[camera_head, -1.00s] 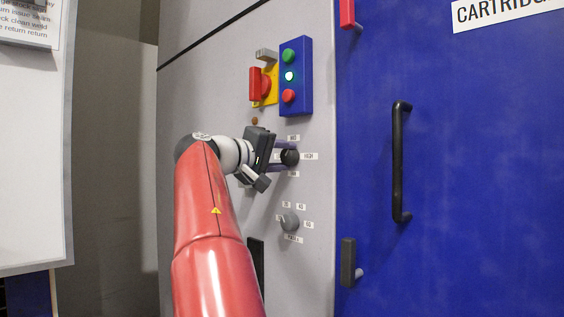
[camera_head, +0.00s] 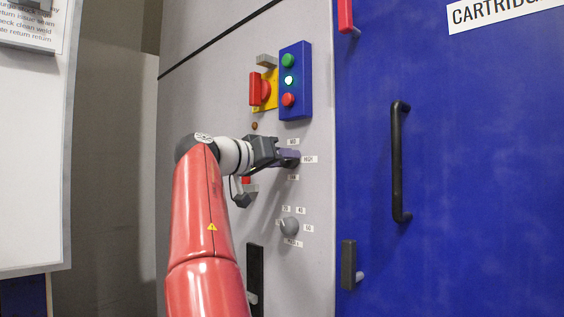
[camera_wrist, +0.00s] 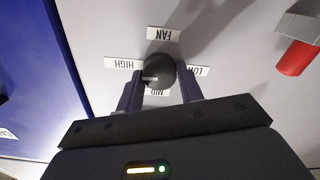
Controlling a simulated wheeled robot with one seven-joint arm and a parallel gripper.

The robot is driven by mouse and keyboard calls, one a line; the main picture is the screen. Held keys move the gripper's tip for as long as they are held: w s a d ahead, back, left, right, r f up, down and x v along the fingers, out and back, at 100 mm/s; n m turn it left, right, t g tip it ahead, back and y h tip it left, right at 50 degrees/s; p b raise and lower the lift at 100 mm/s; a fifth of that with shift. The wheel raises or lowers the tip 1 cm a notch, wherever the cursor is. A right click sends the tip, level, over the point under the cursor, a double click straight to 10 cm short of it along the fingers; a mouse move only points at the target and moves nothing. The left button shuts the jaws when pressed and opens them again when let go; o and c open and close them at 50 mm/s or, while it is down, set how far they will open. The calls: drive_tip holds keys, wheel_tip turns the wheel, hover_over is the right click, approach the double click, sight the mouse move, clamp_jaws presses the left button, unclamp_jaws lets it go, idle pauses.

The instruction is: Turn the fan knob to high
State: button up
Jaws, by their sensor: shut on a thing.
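The black round fan knob (camera_wrist: 158,68) shows in the wrist view, with a pale pointer line on its face lying toward the HIGH label. The labels around it are HIGH (camera_wrist: 123,64), LOW (camera_wrist: 198,71), MID (camera_wrist: 156,92) and FAN (camera_wrist: 162,34). My gripper (camera_wrist: 158,78) is shut on the knob, one purple finger on each side. In the head view my gripper (camera_head: 289,158) is at the panel beside the HIGH label (camera_head: 310,159), and its fingers hide most of the knob.
A second grey knob (camera_head: 290,226) is below on the grey panel. Above are a blue button box (camera_head: 296,103) and a red switch on a yellow plate (camera_head: 270,90). A blue door with a black handle (camera_head: 398,165) stands to the right.

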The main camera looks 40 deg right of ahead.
drive_tip(key=shift+f+m, duration=0.1)
drive_tip(key=shift+m, duration=0.5)
drive_tip(key=o, duration=1)
drive_tip(key=a+b, duration=0.1)
drive_tip(key=a, duration=0.6)
drive_tip(key=shift+s+a, duration=0.3)
drive_tip(key=shift+a, duration=0.1)
